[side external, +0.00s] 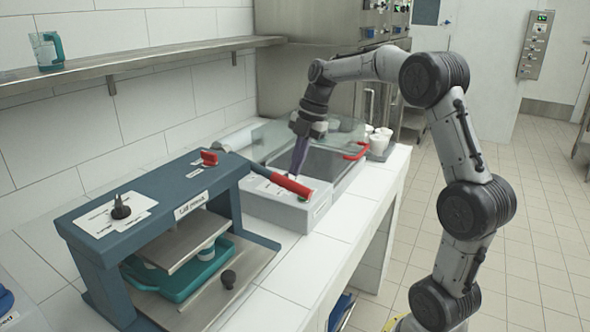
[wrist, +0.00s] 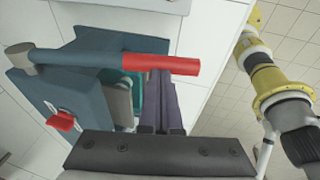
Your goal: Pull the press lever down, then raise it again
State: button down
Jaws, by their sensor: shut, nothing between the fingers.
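The blue press (side external: 150,205) stands on the white counter with a teal tray (side external: 185,278) under its metal plate. Its lever, a grey rod with a red grip (side external: 289,184), reaches out to the right from the press top, roughly level. The red grip also crosses the upper middle of the wrist view (wrist: 160,64). My gripper (side external: 294,174) is shut and empty, its purple fingers pointing down beside the grip. In the wrist view the fingertips (wrist: 162,80) meet the grip's edge. I cannot tell whether they touch it.
A grey machine with a clear cover (side external: 310,135) and red handle stands behind the lever. White cups (side external: 380,138) stand at the counter's far end. A wall shelf (side external: 130,62) holds a teal-handled jug (side external: 47,50).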

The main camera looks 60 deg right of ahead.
jog(key=shift+w+a+f, duration=0.15)
jog(key=shift+f, duration=0.5)
